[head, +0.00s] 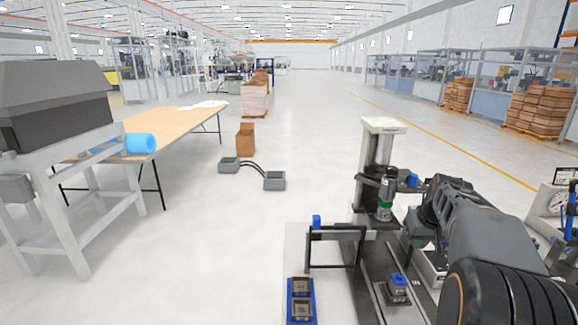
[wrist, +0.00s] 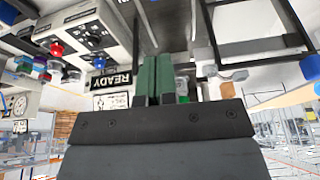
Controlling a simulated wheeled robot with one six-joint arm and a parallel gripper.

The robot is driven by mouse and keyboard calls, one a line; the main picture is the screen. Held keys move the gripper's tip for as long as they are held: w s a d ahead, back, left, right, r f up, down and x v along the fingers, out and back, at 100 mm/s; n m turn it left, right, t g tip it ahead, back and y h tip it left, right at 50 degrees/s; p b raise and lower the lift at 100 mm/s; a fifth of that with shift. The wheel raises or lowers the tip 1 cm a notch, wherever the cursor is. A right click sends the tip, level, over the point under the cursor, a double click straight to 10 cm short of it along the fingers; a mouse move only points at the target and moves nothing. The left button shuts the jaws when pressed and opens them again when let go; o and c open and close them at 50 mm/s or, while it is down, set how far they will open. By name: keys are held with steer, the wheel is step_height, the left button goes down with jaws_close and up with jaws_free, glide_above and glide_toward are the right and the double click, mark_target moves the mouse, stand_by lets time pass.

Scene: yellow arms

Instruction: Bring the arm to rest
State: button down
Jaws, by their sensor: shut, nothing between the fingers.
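My gripper (wrist: 157,82) shows in the wrist view with its two green fingers side by side and shut, nothing between them. The wrist picture looks upside down. My dark arm (head: 490,255) reaches in from the lower right in the head view, its end low beside a press-like machine (head: 384,150). The fingers are mostly hidden there. In the wrist view, a box with a READY label (wrist: 124,79) lies behind and left of the fingers; I cannot tell the gap.
A black frame (head: 335,235) with a blue knob, a blue tray (head: 300,313) and a small blue-topped block (head: 397,284) surround the machine. A long table (head: 170,128) with a blue roll (head: 139,144) stands left. The floor between is mostly clear, with grey blocks (head: 274,181) on it.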

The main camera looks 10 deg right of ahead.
steer(key=s+a+f+n, duration=0.1)
steer(key=s+a+f, duration=0.1)
steer(key=s+a, duration=0.5)
steer(key=s+a+f+n, duration=0.1)
steer(key=s+a+f, duration=0.2)
steer(key=s+a, duration=0.4)
steer(key=a, duration=0.9)
steer(key=shift+s+t+y, duration=0.3)
steer(key=shift+s, duration=0.1)
steer(key=shift+a, duration=0.1)
